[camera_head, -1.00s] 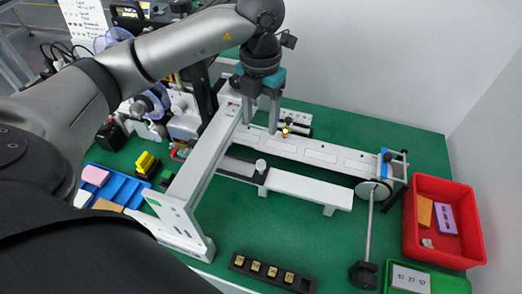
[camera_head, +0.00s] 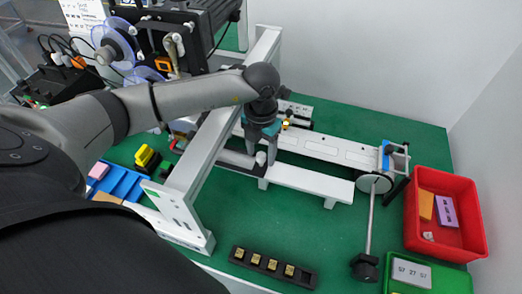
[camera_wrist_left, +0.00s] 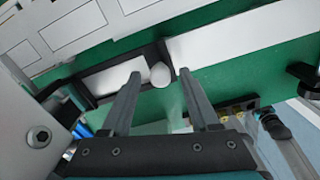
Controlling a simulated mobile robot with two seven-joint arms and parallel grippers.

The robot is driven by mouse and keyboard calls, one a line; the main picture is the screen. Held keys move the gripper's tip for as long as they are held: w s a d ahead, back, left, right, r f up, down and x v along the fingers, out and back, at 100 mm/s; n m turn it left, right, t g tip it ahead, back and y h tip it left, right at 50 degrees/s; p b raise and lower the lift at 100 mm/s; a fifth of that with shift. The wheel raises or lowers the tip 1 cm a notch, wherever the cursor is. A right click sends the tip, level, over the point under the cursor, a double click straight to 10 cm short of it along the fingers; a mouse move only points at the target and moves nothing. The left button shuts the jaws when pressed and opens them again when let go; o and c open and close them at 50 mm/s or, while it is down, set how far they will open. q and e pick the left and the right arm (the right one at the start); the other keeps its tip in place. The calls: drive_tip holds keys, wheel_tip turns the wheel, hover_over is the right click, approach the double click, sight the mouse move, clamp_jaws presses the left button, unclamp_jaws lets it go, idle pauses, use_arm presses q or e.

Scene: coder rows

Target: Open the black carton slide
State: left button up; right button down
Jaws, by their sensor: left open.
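The carton slide is a black block (camera_head: 263,183) with a round white knob (camera_head: 261,158) on top, at the left end of the near white rail (camera_head: 310,182). In the left wrist view the knob (camera_wrist_left: 160,75) appears between the two fingertips, against the black block and a dark frame. My left gripper (camera_head: 261,150) is open and empty, pointing down over the knob with one finger on each side. I cannot tell whether a finger touches it. The fingers partly hide the rail behind the knob. My right gripper is not in view.
A white gantry beam (camera_head: 205,155) stands close on the left of my gripper. A long white labelled rail (camera_head: 325,150) runs behind. A red bin (camera_head: 445,248) is at the right and a black strip with yellow pieces (camera_head: 272,268) in front. Green tabletop between is clear.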

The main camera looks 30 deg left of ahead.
use_arm(q)
drive_tip(key=shift+c, duration=0.3)
clamp_jaws()
idle(1.1)
